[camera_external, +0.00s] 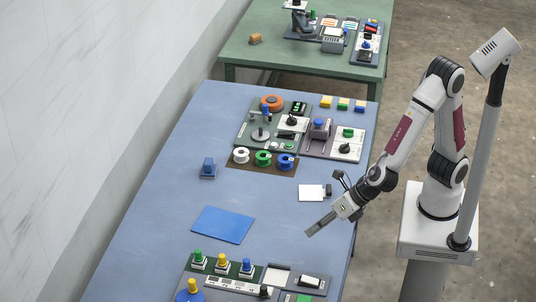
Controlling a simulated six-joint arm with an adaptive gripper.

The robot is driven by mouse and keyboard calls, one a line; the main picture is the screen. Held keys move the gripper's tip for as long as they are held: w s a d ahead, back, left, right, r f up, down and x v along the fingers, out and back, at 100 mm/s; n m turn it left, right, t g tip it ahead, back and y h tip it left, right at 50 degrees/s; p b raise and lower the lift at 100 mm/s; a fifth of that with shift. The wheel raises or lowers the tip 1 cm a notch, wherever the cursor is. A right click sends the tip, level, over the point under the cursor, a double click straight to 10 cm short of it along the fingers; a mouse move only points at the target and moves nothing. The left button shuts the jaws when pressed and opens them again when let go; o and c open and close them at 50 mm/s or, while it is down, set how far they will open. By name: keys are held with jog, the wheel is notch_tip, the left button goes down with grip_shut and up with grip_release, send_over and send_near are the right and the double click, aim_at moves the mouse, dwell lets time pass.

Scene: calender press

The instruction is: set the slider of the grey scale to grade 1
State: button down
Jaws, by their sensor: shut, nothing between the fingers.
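A white card (312,193) with a dark clip lies just behind my gripper. A blue sheet (222,225) lies to the left. Panels with knobs stand at the near edge (235,278) and far end (272,143).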

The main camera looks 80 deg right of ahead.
aim_at(264, 291)
jog(key=s+a+n+g+y, duration=0.1)
jog(key=a+n+y, duration=0.2)
jog(key=a+n, duration=0.6)
jog(key=shift+s+a+f+n, duration=0.15)
jog(key=shift+s+a+n, duration=0.25)
jog(key=shift+n, duration=1.1)
jog(key=shift+w+f, duration=0.15)
jog(key=shift+a+x, duration=0.2)
jog(key=shift+x, duration=4.45)
jog(key=shift+w+a, duration=0.2)
jog(key=shift+w, duration=0.1)
jog(key=shift+w+a, duration=1.1)
jog(key=shift+w, duration=0.3)
